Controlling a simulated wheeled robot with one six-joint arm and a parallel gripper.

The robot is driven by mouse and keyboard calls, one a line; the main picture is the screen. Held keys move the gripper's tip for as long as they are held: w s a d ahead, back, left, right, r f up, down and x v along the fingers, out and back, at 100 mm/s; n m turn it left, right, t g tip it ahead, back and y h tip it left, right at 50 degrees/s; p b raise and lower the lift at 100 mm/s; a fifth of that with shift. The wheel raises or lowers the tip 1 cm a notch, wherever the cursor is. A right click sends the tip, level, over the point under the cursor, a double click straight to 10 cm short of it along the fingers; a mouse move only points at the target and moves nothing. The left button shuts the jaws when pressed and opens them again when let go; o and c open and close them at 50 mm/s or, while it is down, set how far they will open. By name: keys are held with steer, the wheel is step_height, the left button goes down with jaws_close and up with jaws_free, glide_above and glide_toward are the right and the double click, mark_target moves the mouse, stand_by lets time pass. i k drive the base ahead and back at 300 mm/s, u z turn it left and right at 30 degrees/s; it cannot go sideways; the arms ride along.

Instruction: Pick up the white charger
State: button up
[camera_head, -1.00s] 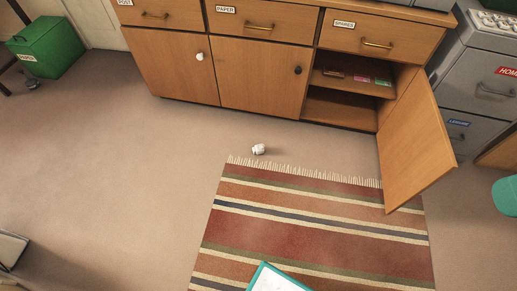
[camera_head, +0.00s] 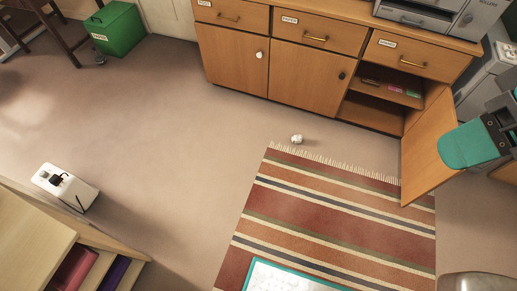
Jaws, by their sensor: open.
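The white charger (camera_head: 297,139) is a small white object on the beige floor. It sits just beyond the fringed far edge of the striped rug (camera_head: 310,215), in front of the wooden cabinet. It is too small to make out its details. A teal and dark grey part of my arm shows at the right edge, in front of the open cabinet door. My gripper's fingertips cannot be made out in this view. Nothing covers the charger.
The wooden cabinet (camera_head: 300,85) stands at the back, its right door (camera_head: 428,145) open over the rug's corner. A low shelf unit (camera_head: 35,250) and a white appliance (camera_head: 65,187) are at lower left. A green box (camera_head: 115,28) is at back left. The floor left of the rug is clear.

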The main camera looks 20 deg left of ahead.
mark_target(297, 138)
steer(key=u, duration=1.7)
steer(key=i, duration=1.65)
steer(key=z, duration=1.05)
steer(key=i, duration=0.75)
steer(key=z, duration=0.8)
